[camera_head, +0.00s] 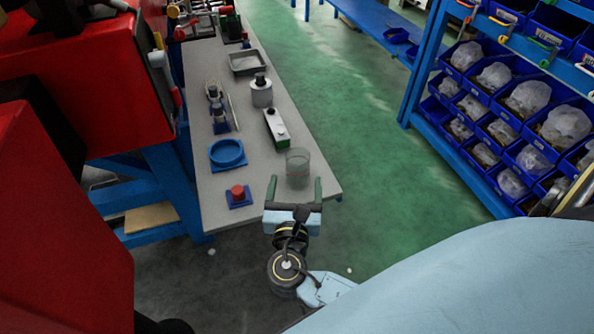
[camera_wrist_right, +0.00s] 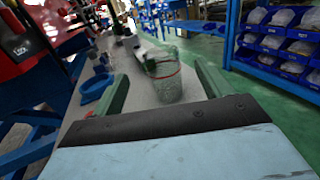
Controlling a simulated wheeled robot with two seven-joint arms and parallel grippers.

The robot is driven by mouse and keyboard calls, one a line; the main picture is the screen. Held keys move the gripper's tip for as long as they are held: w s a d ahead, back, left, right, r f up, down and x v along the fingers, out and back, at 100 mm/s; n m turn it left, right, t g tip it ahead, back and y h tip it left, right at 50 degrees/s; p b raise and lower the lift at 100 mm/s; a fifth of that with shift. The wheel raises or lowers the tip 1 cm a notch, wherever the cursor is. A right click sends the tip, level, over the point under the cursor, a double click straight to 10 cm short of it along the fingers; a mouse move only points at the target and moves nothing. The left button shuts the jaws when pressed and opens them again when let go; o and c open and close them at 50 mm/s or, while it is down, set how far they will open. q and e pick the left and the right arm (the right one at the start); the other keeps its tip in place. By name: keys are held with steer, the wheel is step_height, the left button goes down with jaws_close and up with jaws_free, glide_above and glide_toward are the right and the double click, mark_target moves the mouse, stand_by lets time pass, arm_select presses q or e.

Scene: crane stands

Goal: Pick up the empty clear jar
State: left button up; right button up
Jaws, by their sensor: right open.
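The clear jar (camera_head: 298,170) stands upright near the front right corner of the grey table. It is see-through, with a thin red line around it, and looks empty. In the right wrist view the jar (camera_wrist_right: 164,82) stands ahead, between the two finger lines. My right gripper (camera_head: 294,190) is open, with its green fingers pointing at the jar from the near side. The fingertips are close to the jar's base, one toward each side; I cannot tell whether they touch it. My left gripper is not in view.
On the table (camera_head: 250,205) are a blue ring (camera_head: 227,154), a red-knobbed blue block (camera_head: 238,194), a green-and-white box (camera_head: 276,128) just behind the jar, and a metal canister (camera_head: 261,93). Red machinery (camera_head: 105,75) borders the left. Open green floor (camera_head: 390,160) lies right.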

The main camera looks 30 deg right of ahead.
mark_target(298, 150)
steer(key=x, duration=0.5)
steer(key=shift+f, duration=0.1)
steer(key=shift+w+d, duration=0.15)
steer(key=shift+w, duration=0.1)
steer(key=b+x, duration=0.1)
steer(key=x, duration=0.4)
steer(key=shift+w+d+f, duration=0.1)
steer(key=shift+f, duration=0.05)
steer(key=c, duration=1)
steer(key=shift+c, duration=1.3)
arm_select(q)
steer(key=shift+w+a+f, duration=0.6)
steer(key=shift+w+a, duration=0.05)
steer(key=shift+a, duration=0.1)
arm_select(e)
steer(key=shift+c, duration=0.2)
